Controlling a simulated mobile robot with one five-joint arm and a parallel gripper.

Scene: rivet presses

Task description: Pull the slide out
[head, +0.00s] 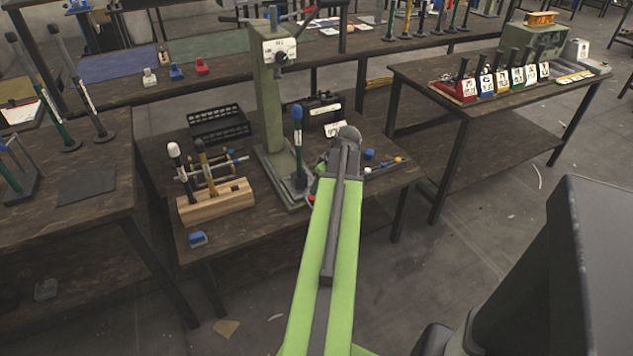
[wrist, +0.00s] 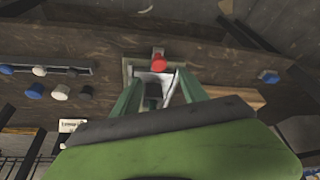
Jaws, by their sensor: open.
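The rivet press (head: 270,110) is a green column on the middle table with a blue-knobbed lever. The slide's red knob (wrist: 158,63) shows in the wrist view at the front of the press base, above a pale metal part. In the head view my green arm covers most of this spot, with only a bit of red beside it. My gripper (wrist: 157,78) is open, its two green fingers reaching toward the base on either side of the pale part. The knob appears between or just beyond the fingertips; contact cannot be told. My gripper is hidden in the head view.
A wooden tool rack (head: 215,205) and a blue block (head: 198,238) are left of the press. A black crate (head: 218,124) is behind. Small knobbed parts (wrist: 60,91) lie left in the wrist view. Another table (head: 440,100) stands right. Floor in front is open.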

